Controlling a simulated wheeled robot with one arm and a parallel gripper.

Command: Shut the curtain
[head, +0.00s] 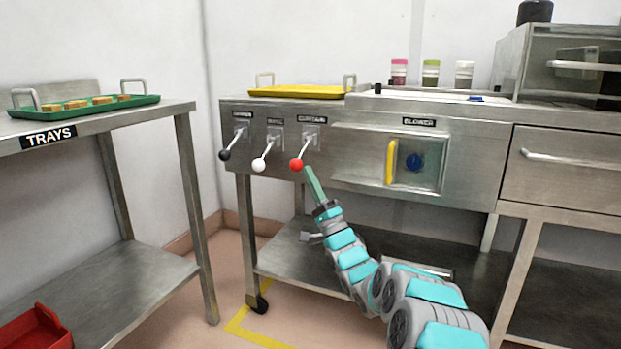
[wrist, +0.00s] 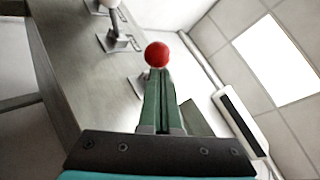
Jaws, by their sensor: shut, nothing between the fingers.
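The curtain lever is a metal rod with a red ball knob (head: 296,165), under the label "CURTAIN" (head: 312,119) on the steel panel. The rod slants down and left from its mount. My gripper (head: 308,170) is shut and empty, with its green fingertips right beside the red knob. In the wrist view the red knob (wrist: 157,54) sits just beyond the tips of the closed fingers (wrist: 160,75). I cannot tell whether they touch it. No curtain itself can be made out.
A white-knobbed lever (head: 259,165) and a black-knobbed lever (head: 225,155) are close on the left. On the right is the blower recess with a yellow handle (head: 391,161) and blue knob (head: 414,162). A yellow tray (head: 300,91) lies above; a trays table (head: 150,113) stands left.

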